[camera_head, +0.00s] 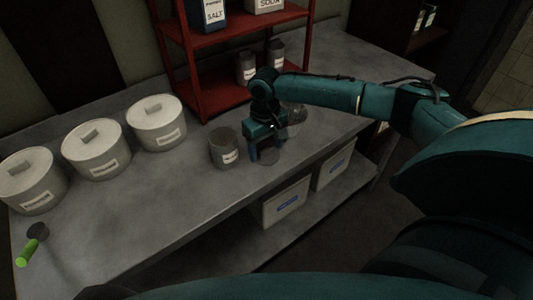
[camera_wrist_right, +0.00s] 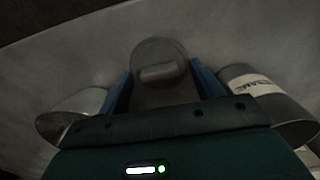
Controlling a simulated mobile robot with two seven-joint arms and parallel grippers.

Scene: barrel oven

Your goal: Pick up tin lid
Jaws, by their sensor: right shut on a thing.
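The tin lid (camera_wrist_right: 160,50) is a round grey disc with a block-shaped handle (camera_wrist_right: 158,72), seen between my blue fingers in the right wrist view. In the head view the lid (camera_head: 268,157) shows low over the worktop below my right gripper (camera_head: 266,152), which points down and is shut on the lid. Whether the lid touches the worktop is hard to tell. A labelled grey tin (camera_head: 224,148) stands just left of the gripper; in the wrist view this tin (camera_wrist_right: 285,118) is at the right. My left gripper is not in view.
Another grey tin (camera_head: 297,114) is right behind my gripper. Several white lidded pots (camera_head: 157,122) stand at the left of the worktop. A green-handled tool (camera_head: 27,252) lies front left. A red shelf (camera_head: 215,98) stands behind. White bins (camera_head: 287,202) are below. The front middle worktop is clear.

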